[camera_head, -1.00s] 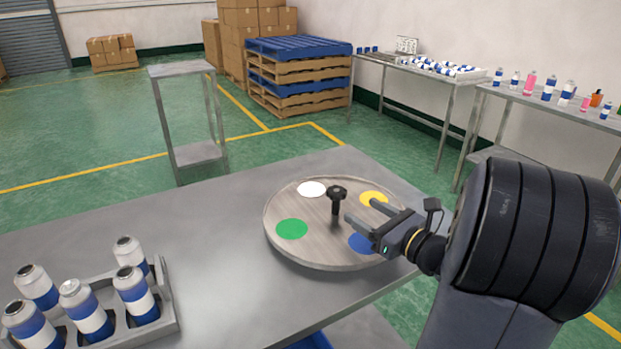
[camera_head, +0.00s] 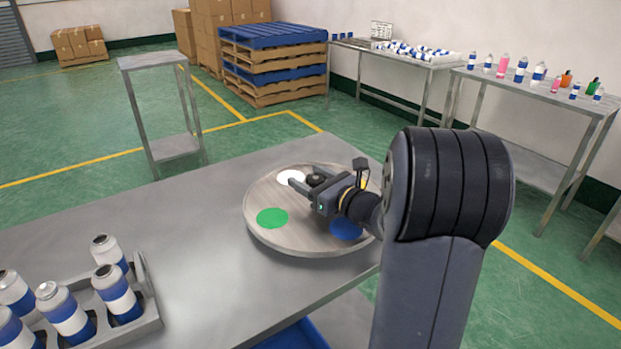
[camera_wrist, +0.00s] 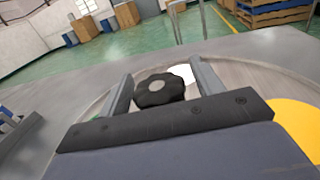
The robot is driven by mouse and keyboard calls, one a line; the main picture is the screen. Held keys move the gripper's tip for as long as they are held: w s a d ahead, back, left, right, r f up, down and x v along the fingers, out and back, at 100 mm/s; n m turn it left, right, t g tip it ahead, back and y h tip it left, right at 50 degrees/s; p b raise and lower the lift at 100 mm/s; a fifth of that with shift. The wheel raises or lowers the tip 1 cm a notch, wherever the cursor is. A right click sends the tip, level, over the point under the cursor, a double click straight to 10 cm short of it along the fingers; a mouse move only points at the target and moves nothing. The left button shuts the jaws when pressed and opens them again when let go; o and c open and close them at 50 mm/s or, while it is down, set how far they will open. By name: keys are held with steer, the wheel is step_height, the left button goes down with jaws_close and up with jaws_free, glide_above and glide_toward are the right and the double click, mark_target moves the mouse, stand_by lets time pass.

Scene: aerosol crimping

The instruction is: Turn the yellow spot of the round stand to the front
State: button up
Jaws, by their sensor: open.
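The round stand (camera_head: 295,240) is a grey disc on the metal table with a black knob (camera_wrist: 160,89) at its centre. Its green spot (camera_head: 272,218) faces front left, its blue spot (camera_head: 346,230) front right, its white spot (camera_head: 290,177) is at the back. The yellow spot is almost wholly hidden behind my arm in the head view; in the wrist view the yellow spot (camera_wrist: 298,128) lies at the right edge. My gripper (camera_head: 304,182) is open at the knob. In the wrist view its fingers stand either side of the knob, with gaps.
A grey rack (camera_head: 150,318) with several blue-and-white cans stands at the table's front left. The table (camera_head: 190,215) is clear between rack and stand. A small metal side table (camera_head: 150,62) and stacked pallets (camera_head: 270,60) stand beyond.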

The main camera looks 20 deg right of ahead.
steer(key=c, duration=1.4)
jaws_close()
